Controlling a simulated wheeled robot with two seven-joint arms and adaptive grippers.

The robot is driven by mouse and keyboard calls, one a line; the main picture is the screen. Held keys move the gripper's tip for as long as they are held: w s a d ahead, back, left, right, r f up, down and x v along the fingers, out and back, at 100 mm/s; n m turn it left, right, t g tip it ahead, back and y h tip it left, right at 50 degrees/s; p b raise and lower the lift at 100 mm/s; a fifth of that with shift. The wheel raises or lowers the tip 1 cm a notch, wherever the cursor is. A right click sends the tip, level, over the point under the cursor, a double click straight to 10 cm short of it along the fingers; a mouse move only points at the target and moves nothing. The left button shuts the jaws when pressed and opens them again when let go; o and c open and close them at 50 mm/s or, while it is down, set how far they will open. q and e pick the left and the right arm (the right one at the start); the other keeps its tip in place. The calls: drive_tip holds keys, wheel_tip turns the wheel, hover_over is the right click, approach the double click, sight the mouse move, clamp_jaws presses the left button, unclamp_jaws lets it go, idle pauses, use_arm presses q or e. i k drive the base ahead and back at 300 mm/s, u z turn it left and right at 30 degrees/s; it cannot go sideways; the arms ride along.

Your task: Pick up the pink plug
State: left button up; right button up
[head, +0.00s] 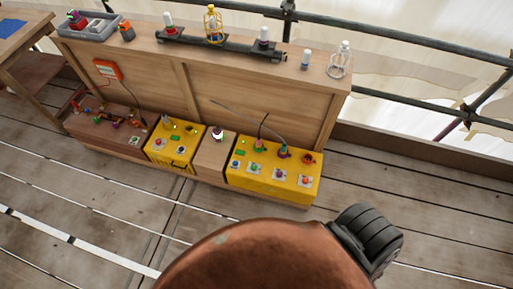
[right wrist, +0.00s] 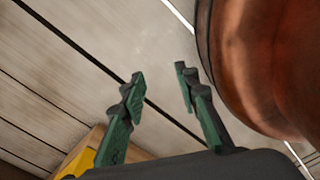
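Small coloured plugs stand on the right yellow box (head: 273,191) in the head view. One at its back looks pinkish (head: 260,146) with a dark cable rising from it; it is too small to be sure that this is the pink plug. My right gripper (right wrist: 157,95) is open and empty in the right wrist view, over bare planks, with its fingers apart. A yellow corner (right wrist: 82,163) shows below its left finger, so it is off to the side of a yellow box. My left gripper is not in view.
A large copper-coloured curved surface (head: 260,255) fills the front in the head view; I cannot tell whether it is mine. A second yellow box (head: 172,156), a wooden block (head: 212,160) and a brown box (head: 105,130) stand along the bench (head: 235,82). Planks in front are clear.

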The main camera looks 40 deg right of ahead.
sight(259, 145)
drive_tip(key=z, duration=0.1)
drive_tip(key=k, duration=0.35)
drive_tip(key=u, duration=0.6)
drive_tip(key=i, duration=0.75)
drive_tip(key=z, duration=0.55)
drive_tip(key=i, duration=0.55)
drive_tip(key=z, duration=0.6)
